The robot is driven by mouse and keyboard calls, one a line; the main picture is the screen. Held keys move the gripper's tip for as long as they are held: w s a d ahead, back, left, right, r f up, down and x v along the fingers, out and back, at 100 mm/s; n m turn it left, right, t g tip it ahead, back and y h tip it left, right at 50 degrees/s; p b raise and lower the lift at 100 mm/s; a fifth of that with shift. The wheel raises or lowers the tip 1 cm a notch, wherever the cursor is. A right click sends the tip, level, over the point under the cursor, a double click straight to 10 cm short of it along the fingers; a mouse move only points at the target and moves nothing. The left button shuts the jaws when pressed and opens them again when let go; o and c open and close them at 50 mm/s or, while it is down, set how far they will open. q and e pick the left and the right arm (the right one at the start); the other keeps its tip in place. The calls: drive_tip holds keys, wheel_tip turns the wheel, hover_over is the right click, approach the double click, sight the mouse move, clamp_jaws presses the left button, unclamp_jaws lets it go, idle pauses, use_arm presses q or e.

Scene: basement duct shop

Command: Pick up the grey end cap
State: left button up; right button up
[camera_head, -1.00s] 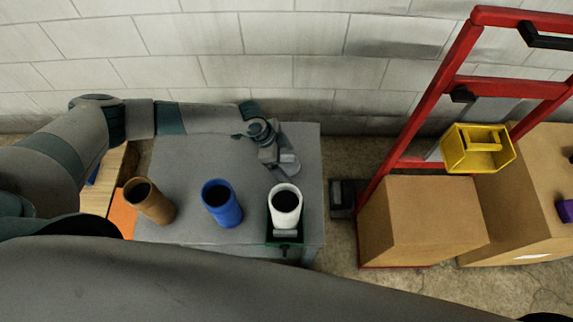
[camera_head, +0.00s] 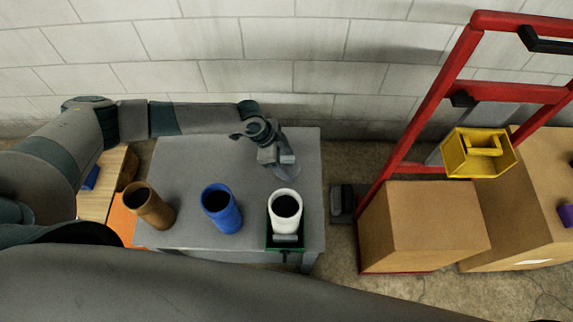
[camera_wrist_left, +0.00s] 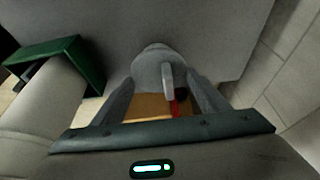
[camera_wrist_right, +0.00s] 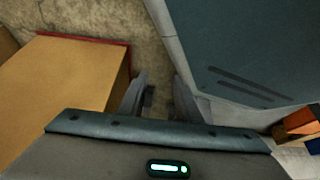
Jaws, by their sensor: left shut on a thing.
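The grey end cap (camera_head: 287,172) is a round disc at the back right of the grey table, partly hidden by my left gripper (camera_head: 282,157). In the left wrist view the end cap (camera_wrist_left: 152,66), with an upright tab, sits between the fingertips of my left gripper (camera_wrist_left: 160,82), which is shut on it. I cannot tell whether the cap is clear of the table top. My right gripper (camera_wrist_right: 160,85) shows only in the right wrist view, with its fingers apart and nothing between them.
On the grey table (camera_head: 180,160) stand a brown tube (camera_head: 150,206), a blue tube (camera_head: 222,210) and a white tube (camera_head: 286,207) at a green holder (camera_head: 271,238). Right of the table are a red rack (camera_head: 420,105), cardboard boxes (camera_head: 425,230) and a yellow bin (camera_head: 470,160).

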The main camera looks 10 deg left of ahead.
use_arm(q)
drive_tip(key=shift+r, duration=0.85)
drive_tip(key=d+r+b, duration=0.1)
drive_tip(key=d+r, duration=0.2)
drive_tip(key=d, duration=0.3)
drive_tip(key=s+d+r+b, duration=0.1)
drive_tip(key=d+r, duration=0.3)
drive_tip(key=d, duration=0.1)
drive_tip(key=shift+s+d, duration=0.2)
drive_tip(key=shift+d, duration=0.15)
use_arm(e)
drive_tip(key=w+a+r+t+y, duration=0.1)
drive_tip(key=w+a+r+t, duration=0.1)
drive_tip(key=w, duration=0.6)
drive_tip(key=shift+w+a+r+t, duration=0.2)
drive_tip(key=shift+a+r+t, duration=0.1)
drive_tip(key=shift+a+r, duration=0.7)
drive_tip(key=shift+s+f, duration=0.15)
drive_tip(key=shift+f, duration=0.05)
